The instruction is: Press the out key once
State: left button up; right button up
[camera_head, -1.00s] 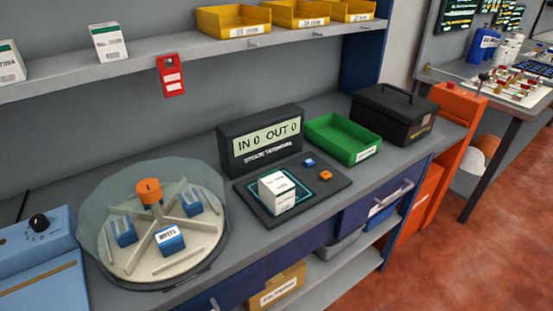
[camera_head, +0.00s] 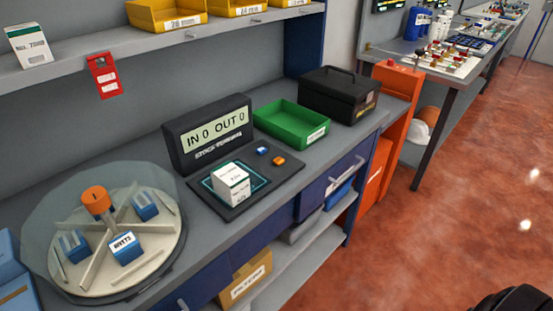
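The stock terminal (camera_head: 208,133) stands on the bench, and its display reads IN 0 OUT 0. On the dark pad (camera_head: 232,205) in front of it are two small keys, a blue key (camera_head: 263,151) and an orange key (camera_head: 279,160). Any lettering on the keys is too small to read, so I cannot tell which is the out key. A white box (camera_head: 231,183) sits on the pad's lit square. Neither gripper's fingertips show. A dark rounded shape, perhaps part of my arm, shows at the bottom right corner.
A round clear-walled dispenser (camera_head: 108,235) with blue boxes stands left of the pad. A green tray (camera_head: 291,124) and a black case (camera_head: 338,94) stand to the right. A shelf with yellow bins (camera_head: 167,15) runs above. Red floor is open at right.

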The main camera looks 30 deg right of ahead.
dwell(0.3)
grip_shut()
dwell(0.4)
dwell(1.1)
